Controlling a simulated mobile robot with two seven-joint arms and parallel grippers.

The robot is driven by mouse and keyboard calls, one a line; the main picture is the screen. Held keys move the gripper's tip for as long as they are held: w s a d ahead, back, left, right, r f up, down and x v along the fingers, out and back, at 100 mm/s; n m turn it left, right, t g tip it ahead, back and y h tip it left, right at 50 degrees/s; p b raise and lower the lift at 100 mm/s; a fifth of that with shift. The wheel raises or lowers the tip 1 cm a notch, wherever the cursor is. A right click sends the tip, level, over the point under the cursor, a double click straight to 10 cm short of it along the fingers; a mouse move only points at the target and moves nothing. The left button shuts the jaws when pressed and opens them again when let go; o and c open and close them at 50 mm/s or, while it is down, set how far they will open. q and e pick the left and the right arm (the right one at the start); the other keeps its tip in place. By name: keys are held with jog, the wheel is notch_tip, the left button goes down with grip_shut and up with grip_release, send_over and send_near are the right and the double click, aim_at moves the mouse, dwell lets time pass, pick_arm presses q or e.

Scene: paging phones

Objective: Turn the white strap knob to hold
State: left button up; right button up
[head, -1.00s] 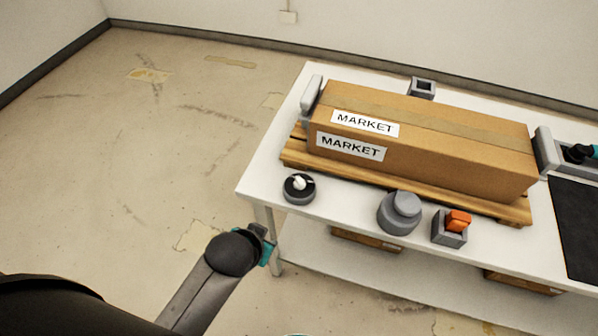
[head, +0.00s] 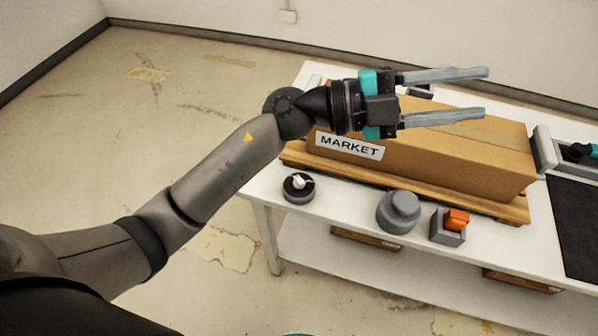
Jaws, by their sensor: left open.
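The white strap knob (head: 301,182) sits on a round black and grey base at the front left of the white table (head: 330,206). Its setting is too small to read. My left gripper (head: 488,93) is open and empty, with its two grey fingers pointing right. In the picture it lies over the cardboard box (head: 470,160), up and to the right of the knob and apart from it. My right gripper is not in view.
The box lies on a wooden pallet (head: 430,196) between grey end pieces. A grey round button (head: 400,208) and an orange switch (head: 456,219) in a grey housing stand right of the knob. A black mat (head: 580,220) covers the table's right part.

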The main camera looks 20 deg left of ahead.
pick_arm(q)
notch_tip(320, 180, down, 6)
jog(key=m+g+y, duration=0.3)
jog(key=g+y, duration=0.1)
jog(key=n+g+y, duration=0.1)
jog(key=n+y, duration=0.3)
jog(key=y, duration=1.2)
send_over(299, 179)
notch_tip(299, 179, down, 11)
notch_tip(299, 179, down, 14)
jog(key=shift+f+b, duration=0.15)
jog(key=shift+b, duration=0.85)
grip_shut()
